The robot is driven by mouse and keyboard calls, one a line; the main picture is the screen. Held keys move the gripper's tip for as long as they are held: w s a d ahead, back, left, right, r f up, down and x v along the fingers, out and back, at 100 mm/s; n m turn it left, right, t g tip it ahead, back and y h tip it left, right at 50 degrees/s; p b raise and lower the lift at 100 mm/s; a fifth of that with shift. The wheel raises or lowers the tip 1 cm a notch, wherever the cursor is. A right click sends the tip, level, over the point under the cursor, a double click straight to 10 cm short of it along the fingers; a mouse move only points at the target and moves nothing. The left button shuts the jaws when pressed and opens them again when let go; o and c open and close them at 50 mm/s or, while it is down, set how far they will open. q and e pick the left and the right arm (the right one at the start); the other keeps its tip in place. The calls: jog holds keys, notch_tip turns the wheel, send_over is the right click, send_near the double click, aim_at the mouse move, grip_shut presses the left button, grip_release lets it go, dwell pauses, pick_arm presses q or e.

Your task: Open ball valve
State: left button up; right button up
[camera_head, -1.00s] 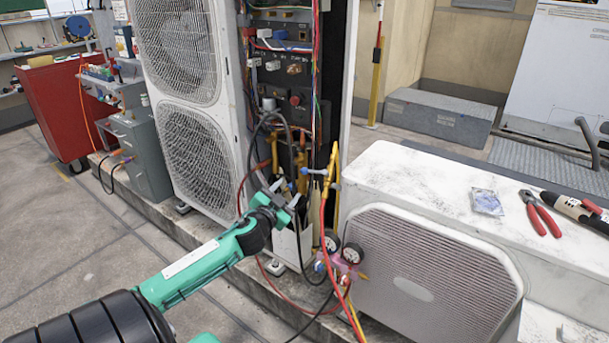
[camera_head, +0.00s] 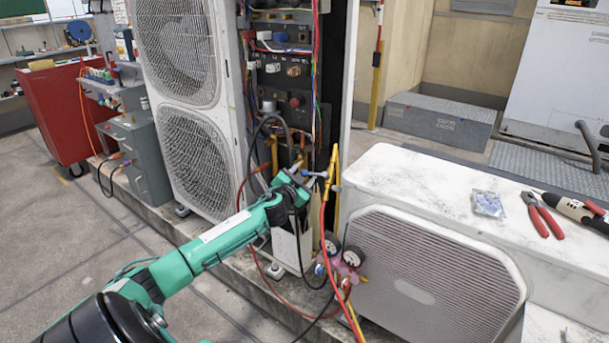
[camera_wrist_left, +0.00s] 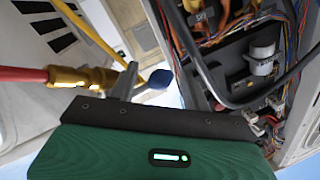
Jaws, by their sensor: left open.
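The ball valve is a small brass body (camera_wrist_left: 88,78) joined to a red hose in the left wrist view. Its lever ends in a blue grip (camera_wrist_left: 160,79). In the head view the valve's blue lever (camera_head: 313,173) shows small beside the yellow hose, in front of the open cabinet. My left gripper (camera_head: 303,179) is open and close to the lever, just left of the hose. In the left wrist view a grey finger (camera_wrist_left: 125,82) stands between the brass body and the blue grip. I cannot tell whether it touches the lever. My right gripper is not in view.
Hoses and a gauge set (camera_head: 341,254) hang below the valve. The tall condenser (camera_head: 190,110) stands left, and the low condenser (camera_head: 430,275) stands right with red-handled pliers (camera_head: 541,214) on top. A black cable (camera_wrist_left: 215,90) curves close by in the wrist view.

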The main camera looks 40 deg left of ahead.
pick_arm(q)
jog(key=shift+w+a, duration=0.15)
jog(key=shift+w, duration=0.3)
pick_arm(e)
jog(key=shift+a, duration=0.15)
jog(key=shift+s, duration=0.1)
pick_arm(q)
jog(key=shift+c, duration=0.5)
grip_shut()
